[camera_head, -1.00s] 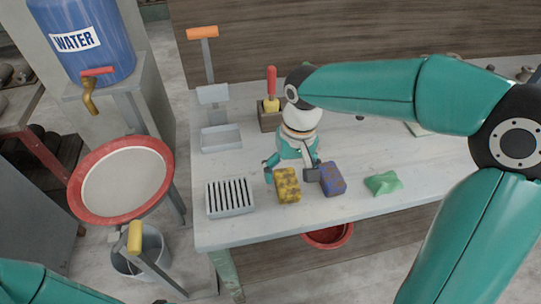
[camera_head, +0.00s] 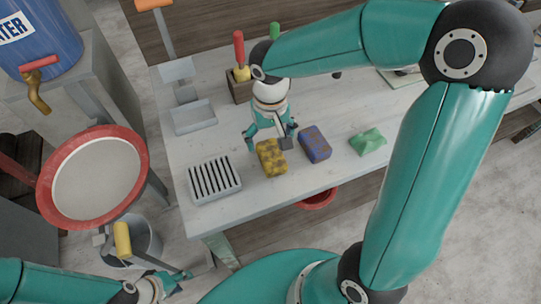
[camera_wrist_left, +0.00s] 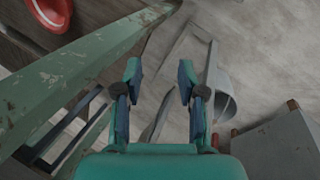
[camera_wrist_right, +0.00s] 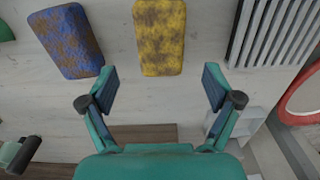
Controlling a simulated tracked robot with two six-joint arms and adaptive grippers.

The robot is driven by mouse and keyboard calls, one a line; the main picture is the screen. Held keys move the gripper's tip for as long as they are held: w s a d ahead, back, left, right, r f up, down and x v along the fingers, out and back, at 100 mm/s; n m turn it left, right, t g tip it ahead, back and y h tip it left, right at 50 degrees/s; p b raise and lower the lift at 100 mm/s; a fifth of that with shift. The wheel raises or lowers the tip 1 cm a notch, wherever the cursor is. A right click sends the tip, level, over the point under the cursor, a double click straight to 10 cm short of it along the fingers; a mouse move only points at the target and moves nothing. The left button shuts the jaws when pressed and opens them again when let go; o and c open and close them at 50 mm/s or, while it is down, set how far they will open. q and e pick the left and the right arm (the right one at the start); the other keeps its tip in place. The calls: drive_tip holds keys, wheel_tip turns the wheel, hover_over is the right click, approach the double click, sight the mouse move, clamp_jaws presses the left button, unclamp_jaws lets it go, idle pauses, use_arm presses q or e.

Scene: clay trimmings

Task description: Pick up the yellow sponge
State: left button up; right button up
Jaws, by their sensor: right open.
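The yellow sponge (camera_head: 271,158), mottled with brown, lies on the pale workbench (camera_head: 225,222) between a slotted rack and a blue sponge. My right gripper (camera_head: 270,140) is open and empty, pointing down close behind the yellow sponge. In the right wrist view the yellow sponge (camera_wrist_right: 159,38) lies beyond the open fingertips (camera_wrist_right: 160,85), not between them. My left gripper (camera_head: 165,286) is low at the bottom left of the head view, away from the bench. Its fingers are apart and empty in the left wrist view (camera_wrist_left: 160,75).
The blue sponge (camera_head: 314,144) and a green cloth-like lump (camera_head: 367,142) lie to the right. The slotted rack (camera_head: 215,181) is on the left. A tool holder (camera_head: 241,88) stands behind. A red-rimmed sieve (camera_head: 137,200) and a bucket (camera_head: 150,245) are left of the bench.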

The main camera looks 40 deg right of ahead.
sight(272, 153)
drive_tip(key=f, duration=0.2)
drive_tip(key=s+f, duration=0.1)
drive_tip(key=f, duration=0.2)
drive_tip(key=shift+a+p, duration=0.2)
drive_tip(key=shift+p, duration=0.1)
drive_tip(key=shift+f, duration=0.45)
drive_tip(key=c, duration=1)
